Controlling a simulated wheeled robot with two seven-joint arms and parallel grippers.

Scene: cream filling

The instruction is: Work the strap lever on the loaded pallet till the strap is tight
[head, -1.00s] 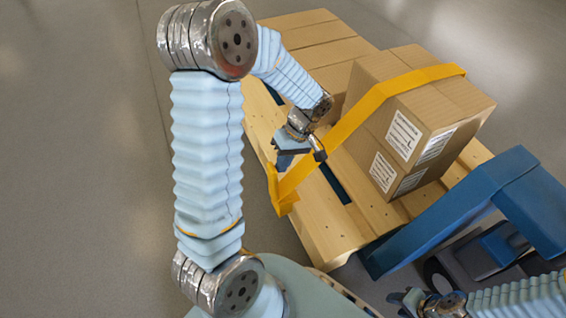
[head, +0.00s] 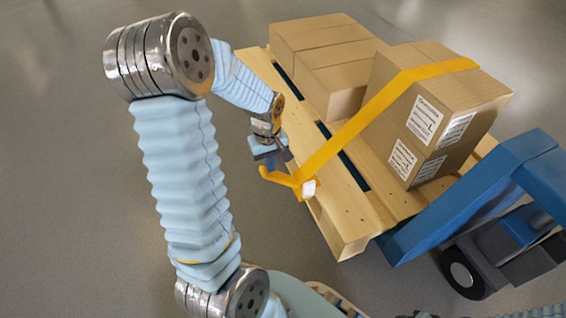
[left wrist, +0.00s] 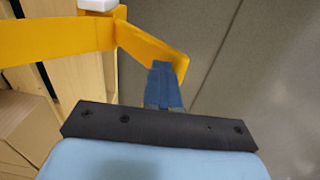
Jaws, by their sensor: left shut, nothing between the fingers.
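A loaded wooden pallet (head: 345,222) carries cardboard boxes (head: 440,110). A yellow strap (head: 365,118) runs over the nearer boxes and down to a white buckle (head: 309,189) at the pallet's left edge. The yellow lever (head: 280,179) sticks out from the buckle to the left. My left gripper (head: 278,161) is shut and empty just above the lever in the head view. In the left wrist view its blue fingertips (left wrist: 166,75) overlap the free end of the lever (left wrist: 150,43); I cannot tell whether they touch. Only a sliver of my right gripper (head: 424,315) shows at the bottom edge.
A blue pallet truck (head: 465,200) with a dark wheel (head: 462,274) stands at the pallet's near right end. Bare grey floor (head: 60,180) lies to the left of the pallet.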

